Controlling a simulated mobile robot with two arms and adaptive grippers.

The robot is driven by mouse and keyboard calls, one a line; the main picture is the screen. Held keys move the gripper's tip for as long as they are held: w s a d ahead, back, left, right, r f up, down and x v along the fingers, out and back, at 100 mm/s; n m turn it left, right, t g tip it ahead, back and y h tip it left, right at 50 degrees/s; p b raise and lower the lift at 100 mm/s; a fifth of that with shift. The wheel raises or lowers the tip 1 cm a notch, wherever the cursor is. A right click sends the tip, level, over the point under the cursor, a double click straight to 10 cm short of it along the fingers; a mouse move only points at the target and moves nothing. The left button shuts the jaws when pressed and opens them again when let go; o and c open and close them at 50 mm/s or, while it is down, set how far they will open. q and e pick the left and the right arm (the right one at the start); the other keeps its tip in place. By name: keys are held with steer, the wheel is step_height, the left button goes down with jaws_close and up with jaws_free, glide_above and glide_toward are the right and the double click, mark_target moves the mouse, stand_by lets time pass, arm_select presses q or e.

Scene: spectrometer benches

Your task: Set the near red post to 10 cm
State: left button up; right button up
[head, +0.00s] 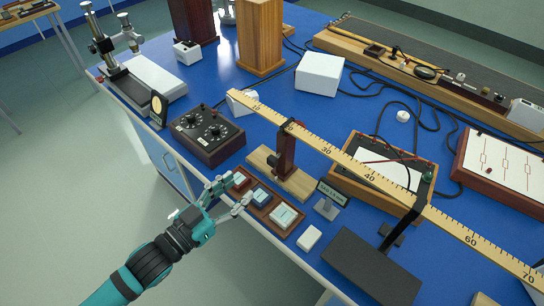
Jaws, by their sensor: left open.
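A dark red post (286,153) stands upright on a light wooden base (262,160) in the head view. Its top is at the yellow ruler (340,157), near the 20 mark, between the printed 10 and 30. A small black knob sits on the post's left side. My left gripper (240,191) is open and empty, to the left of the post and lower in the picture. My right gripper is not in view.
A black box with knobs (207,134) lies left of the post. A small sign (332,193), a white block (309,238) and a dark slab (370,265) lie to the right. A dark stand (410,217) rises by the ruler. Cables cross the blue bench behind.

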mark_target(270, 161)
arm_select(q)
steer(key=p+x, duration=0.1)
steer(key=x, duration=1.1)
steer(key=shift+w+d, duration=0.1)
steer(key=shift+d, duration=0.05)
jaws_close()
steer(key=w+a, duration=0.6)
steer(key=a, duration=0.1)
